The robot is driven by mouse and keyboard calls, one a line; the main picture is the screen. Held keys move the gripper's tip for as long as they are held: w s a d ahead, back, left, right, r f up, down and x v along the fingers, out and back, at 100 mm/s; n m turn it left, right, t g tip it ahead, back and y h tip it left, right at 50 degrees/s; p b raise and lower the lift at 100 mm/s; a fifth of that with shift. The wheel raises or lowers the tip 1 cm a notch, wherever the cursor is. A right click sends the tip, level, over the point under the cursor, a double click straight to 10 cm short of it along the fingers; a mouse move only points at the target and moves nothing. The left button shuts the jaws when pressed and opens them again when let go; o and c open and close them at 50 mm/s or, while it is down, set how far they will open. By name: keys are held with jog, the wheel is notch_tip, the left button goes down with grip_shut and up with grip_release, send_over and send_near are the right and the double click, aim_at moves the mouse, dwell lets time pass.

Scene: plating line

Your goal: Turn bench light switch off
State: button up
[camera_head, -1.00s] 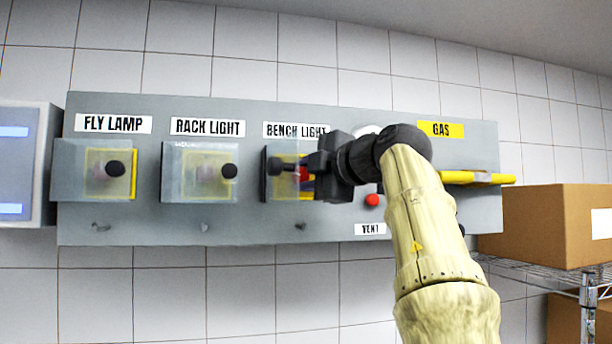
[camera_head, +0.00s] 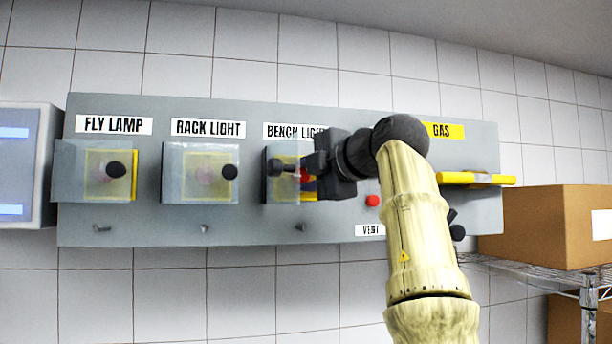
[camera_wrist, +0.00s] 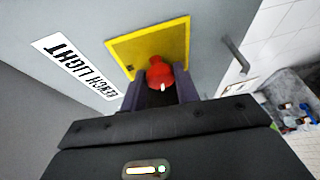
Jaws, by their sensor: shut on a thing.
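The bench light switch is under the label "BENCH LIGHT" (camera_head: 292,131) on the grey wall panel. Its red knob (camera_wrist: 160,74) stands out from a yellow plate (camera_wrist: 150,45) in the wrist view. My gripper (camera_wrist: 162,92) is shut on the red knob, with one finger on each side of it. In the head view my gripper (camera_head: 306,178) reaches in from the right and hides most of the switch. A clear cover (camera_head: 275,200) with a black knob (camera_head: 274,167) shows at the switch's left side. The switch's exact setting cannot be told.
Fly lamp (camera_head: 108,175) and rack light (camera_head: 205,174) switches, with clear covers and black knobs, are to the left. A red button (camera_head: 373,200) and a yellow gas handle (camera_head: 476,178) are right. A cardboard box (camera_head: 540,225) stands on a wire shelf at far right.

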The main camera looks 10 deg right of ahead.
jog(key=shift+w+f, duration=0.15)
jog(key=shift+f, duration=0.15)
jog(key=o, duration=0.9)
jog(key=shift+c, duration=0.2)
jog(key=shift+o, duration=0.5)
jog(key=shift+r, duration=0.1)
jog(key=b+v, duration=0.1)
jog(key=v, duration=1.6)
